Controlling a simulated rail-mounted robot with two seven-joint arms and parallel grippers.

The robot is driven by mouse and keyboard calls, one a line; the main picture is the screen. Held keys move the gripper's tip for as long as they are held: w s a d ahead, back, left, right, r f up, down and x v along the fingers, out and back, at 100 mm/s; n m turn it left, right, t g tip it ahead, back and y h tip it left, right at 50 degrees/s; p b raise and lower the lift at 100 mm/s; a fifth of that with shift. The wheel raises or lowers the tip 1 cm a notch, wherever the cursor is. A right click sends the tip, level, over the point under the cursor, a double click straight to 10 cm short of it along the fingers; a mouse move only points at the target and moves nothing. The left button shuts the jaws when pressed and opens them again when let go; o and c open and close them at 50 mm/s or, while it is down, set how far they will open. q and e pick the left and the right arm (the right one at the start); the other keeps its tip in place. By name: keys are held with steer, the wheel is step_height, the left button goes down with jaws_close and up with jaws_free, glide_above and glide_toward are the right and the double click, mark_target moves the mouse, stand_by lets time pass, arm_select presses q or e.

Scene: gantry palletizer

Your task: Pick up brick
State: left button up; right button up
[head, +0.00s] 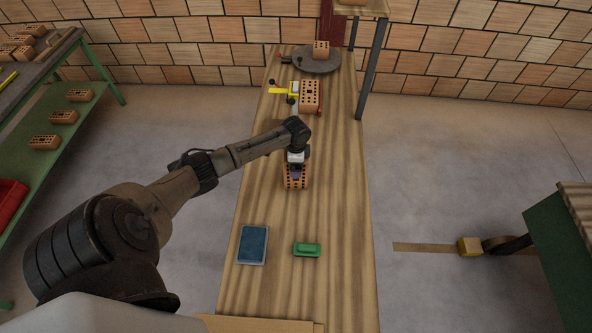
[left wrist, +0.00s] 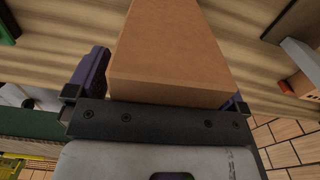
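An orange-brown brick (head: 295,183) with holes is on the wooden bench, below my left gripper. My left gripper (head: 296,166) reaches down over it from above. In the left wrist view the brick (left wrist: 168,60) fills the middle, close to the palm. One dark purple finger is at its left side; the other shows only partly at its right side. My left gripper (left wrist: 165,92) has its fingers on either side of the brick. Whether both fingers press on it is unclear. My right gripper is not in view.
On the wooden bench (head: 340,215), a blue tablet-like pad (head: 252,245) and a green block-like item (head: 307,250) lie nearer. Farther back are another brick (head: 310,94), yellow-handled tools (head: 284,91) and a grey disc (head: 316,64) bearing a brick. A green shelf (head: 72,100) with bricks stands left.

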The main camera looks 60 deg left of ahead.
arm_select(q)
steer(key=shift+r, duration=0.1)
jaws_close()
stand_by(0.7)
